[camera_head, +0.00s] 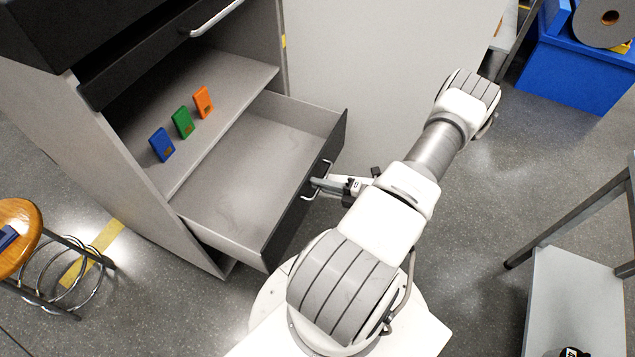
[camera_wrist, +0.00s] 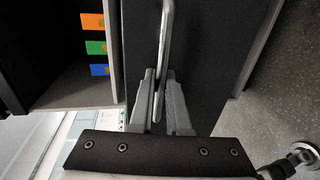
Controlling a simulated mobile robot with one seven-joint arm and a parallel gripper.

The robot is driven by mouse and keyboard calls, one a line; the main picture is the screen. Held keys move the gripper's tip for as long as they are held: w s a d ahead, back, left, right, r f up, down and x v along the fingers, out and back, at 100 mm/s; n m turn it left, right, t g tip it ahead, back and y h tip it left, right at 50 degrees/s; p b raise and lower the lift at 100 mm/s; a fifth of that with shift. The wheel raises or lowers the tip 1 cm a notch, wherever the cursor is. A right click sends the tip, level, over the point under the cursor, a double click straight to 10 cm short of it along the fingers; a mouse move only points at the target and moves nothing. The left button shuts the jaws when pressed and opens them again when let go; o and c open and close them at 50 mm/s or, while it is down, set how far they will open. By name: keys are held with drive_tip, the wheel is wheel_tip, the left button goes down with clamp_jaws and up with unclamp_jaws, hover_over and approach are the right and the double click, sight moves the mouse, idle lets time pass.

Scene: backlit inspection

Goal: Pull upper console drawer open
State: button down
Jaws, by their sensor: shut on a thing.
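A grey console (camera_head: 150,210) stands at the left in the head view. A drawer with a dark front (camera_head: 300,212) stands well out of it, below an open shelf; its grey inside looks empty. The drawer's metal bar handle (camera_head: 327,168) also shows in the wrist view (camera_wrist: 166,30). My gripper (camera_head: 316,184) is shut on this handle, with a grey finger on either side of the bar in the wrist view (camera_wrist: 161,85). Another dark front with a bar handle (camera_head: 215,18) is higher on the console, partly cut off by the frame.
Blue (camera_head: 162,145), green (camera_head: 183,122) and orange (camera_head: 203,102) boxes stand on the open shelf (camera_head: 222,88). A wooden stool (camera_head: 18,225) is at the left. A blue bin (camera_head: 575,75) and a grey bench (camera_head: 575,300) are at the right. Floor between is clear.

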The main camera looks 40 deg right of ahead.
drive_tip(key=c, duration=0.9)
unclamp_jaws()
drive_tip(key=p+v, duration=0.2)
drive_tip(key=v, duration=1.5)
drive_tip(key=shift+s, duration=0.2)
